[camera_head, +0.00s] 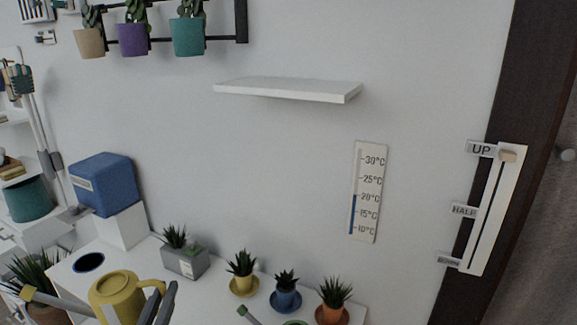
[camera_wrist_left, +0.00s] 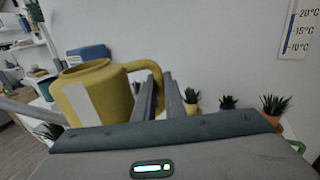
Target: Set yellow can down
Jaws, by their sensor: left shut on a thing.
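The yellow can (camera_head: 108,293) is a watering can with a pale label, a looped handle on its right and a long spout to the left. It is upright at the bottom left of the head view, in front of the white desk (camera_head: 135,262). My left gripper (camera_head: 163,303) is shut on its handle. The can (camera_wrist_left: 92,95) also shows in the left wrist view, with the gripper fingers (camera_wrist_left: 158,98) at the handle. The can's bottom is hidden, so I cannot tell whether it touches anything. My right gripper is not in view.
A dark blue round spot (camera_head: 89,262) lies on the desk's left end. A grey planter (camera_head: 185,262) and small yellow (camera_head: 243,285), blue (camera_head: 286,300) and orange (camera_head: 331,314) pots stand to the right. A blue box (camera_head: 104,184) sits on a white block behind.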

